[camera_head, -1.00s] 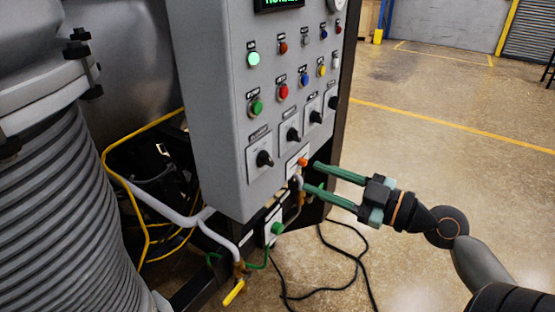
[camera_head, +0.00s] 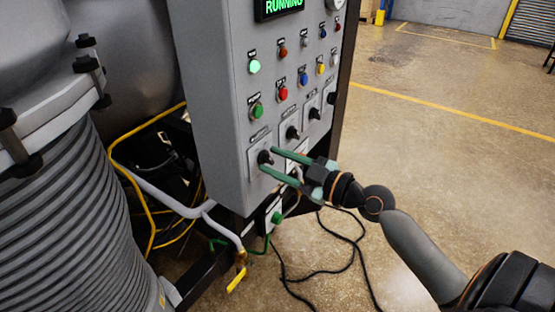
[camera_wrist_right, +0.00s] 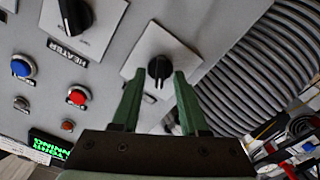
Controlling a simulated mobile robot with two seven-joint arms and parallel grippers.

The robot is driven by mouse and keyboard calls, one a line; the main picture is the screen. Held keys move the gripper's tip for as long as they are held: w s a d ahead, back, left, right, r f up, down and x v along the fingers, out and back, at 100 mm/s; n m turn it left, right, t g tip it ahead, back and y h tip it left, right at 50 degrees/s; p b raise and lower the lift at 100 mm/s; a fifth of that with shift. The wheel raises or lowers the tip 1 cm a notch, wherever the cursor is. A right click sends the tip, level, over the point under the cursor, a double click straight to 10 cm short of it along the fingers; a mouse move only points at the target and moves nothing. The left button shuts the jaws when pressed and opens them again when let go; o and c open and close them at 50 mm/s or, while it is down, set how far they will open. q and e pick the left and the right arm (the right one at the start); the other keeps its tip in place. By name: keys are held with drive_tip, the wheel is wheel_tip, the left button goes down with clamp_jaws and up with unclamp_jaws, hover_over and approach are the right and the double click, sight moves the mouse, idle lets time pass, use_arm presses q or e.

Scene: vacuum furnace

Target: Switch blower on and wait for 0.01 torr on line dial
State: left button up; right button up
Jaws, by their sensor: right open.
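My right gripper (camera_head: 266,160) is open at the lower left rotary knob (camera_head: 265,157) on the grey control panel (camera_head: 215,110). In the right wrist view the black knob (camera_wrist_right: 159,68) lies between the tips of the two open green fingers (camera_wrist_right: 157,90), with gaps on both sides. The label of this knob is not legible. The green display (camera_head: 283,6) reads RUNNING. A round dial (camera_head: 338,4) is cut off at the top edge, and its reading cannot be seen. My left gripper is not in view.
More rotary knobs (camera_head: 293,132) and several coloured buttons and lamps (camera_head: 283,93) crowd the panel. A ribbed grey hose (camera_head: 75,215) stands at the left. Yellow and white lines (camera_head: 170,200) and black cables (camera_head: 345,240) lie below. Floor at the right is open.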

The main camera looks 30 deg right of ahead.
drive_tip(key=shift+c, duration=0.3)
clamp_jaws()
drive_tip(key=shift+m, duration=1.2)
drive_tip(key=m, duration=0.2)
drive_tip(key=shift+d+m, duration=0.1)
drive_tip(key=shift+m, duration=0.3)
drive_tip(key=m, duration=0.3)
drive_tip(key=shift+d+m, duration=0.1)
drive_tip(key=shift+m, duration=1.7)
